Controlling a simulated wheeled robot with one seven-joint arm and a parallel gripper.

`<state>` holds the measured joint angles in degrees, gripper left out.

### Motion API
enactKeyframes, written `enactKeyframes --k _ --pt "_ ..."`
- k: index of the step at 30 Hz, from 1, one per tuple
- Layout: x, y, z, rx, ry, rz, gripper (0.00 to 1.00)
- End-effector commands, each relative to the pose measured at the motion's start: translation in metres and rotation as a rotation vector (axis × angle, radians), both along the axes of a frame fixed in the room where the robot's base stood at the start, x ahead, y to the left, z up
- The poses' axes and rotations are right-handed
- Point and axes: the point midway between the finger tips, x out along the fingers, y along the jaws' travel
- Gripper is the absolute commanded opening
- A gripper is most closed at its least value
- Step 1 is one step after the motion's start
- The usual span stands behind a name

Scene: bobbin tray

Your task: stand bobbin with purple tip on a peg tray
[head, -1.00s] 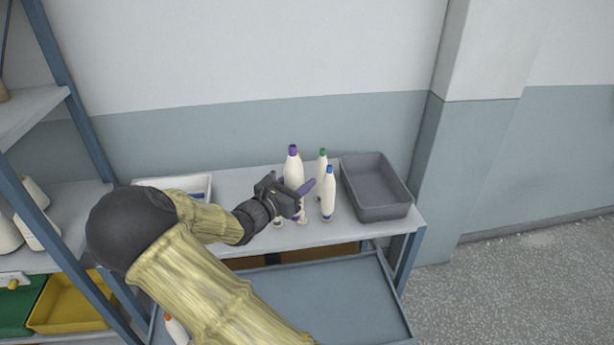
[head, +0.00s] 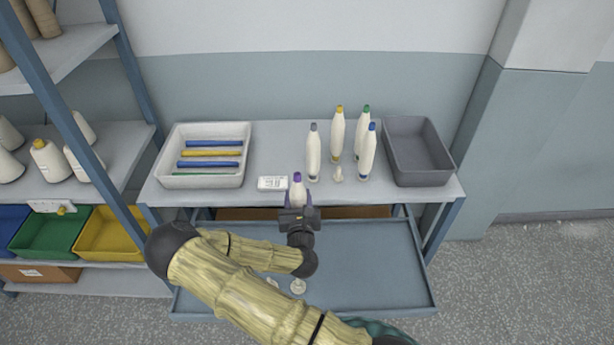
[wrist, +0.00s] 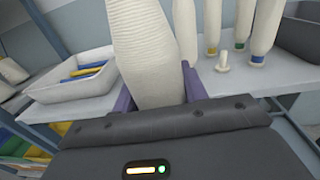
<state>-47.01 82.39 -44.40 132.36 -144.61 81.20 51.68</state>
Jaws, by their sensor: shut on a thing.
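The white bobbin with the purple tip (head: 297,184) is upright in my gripper (head: 297,207). My gripper is shut on it, in front of the table's front edge and over the far part of the blue-grey tray (head: 370,262). In the wrist view the bobbin's wound body (wrist: 147,45) rises between the two purple fingers; its tip is out of that view. In the tray, a pale peg (head: 298,286) and part of another (head: 272,281) show beside my arm. My arm hides much of the tray's left part.
Bobbins with grey (head: 313,155), yellow (head: 337,137), green (head: 362,130) and blue (head: 368,155) tips stand on the table around a bare peg (head: 338,174). A white bin (head: 167,172) and an empty grey bin (head: 446,178) flank them. Shelving (head: 135,70) stands left.

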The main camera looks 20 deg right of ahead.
Motion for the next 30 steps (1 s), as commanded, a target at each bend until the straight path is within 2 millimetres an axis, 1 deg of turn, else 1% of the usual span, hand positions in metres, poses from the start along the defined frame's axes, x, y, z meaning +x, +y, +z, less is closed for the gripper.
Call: enactKeyframes --k 1,3,6,10,14,27,30 --pt "-0.004 0.003 -0.016 -0.008 0.006 0.037 0.18" --pt "-0.010 0.008 -0.034 -0.007 0.006 0.089 0.18" --pt "-0.019 0.012 -0.056 -0.005 0.006 0.151 0.18" --pt "-0.029 0.016 -0.076 -0.002 0.002 0.208 0.18" --pt "-0.033 0.018 -0.082 0.000 -0.002 0.231 0.18" --pt "-0.033 0.018 -0.082 0.001 -0.003 0.230 0.18" --pt "-0.033 0.021 -0.082 0.000 -0.003 0.237 0.18"
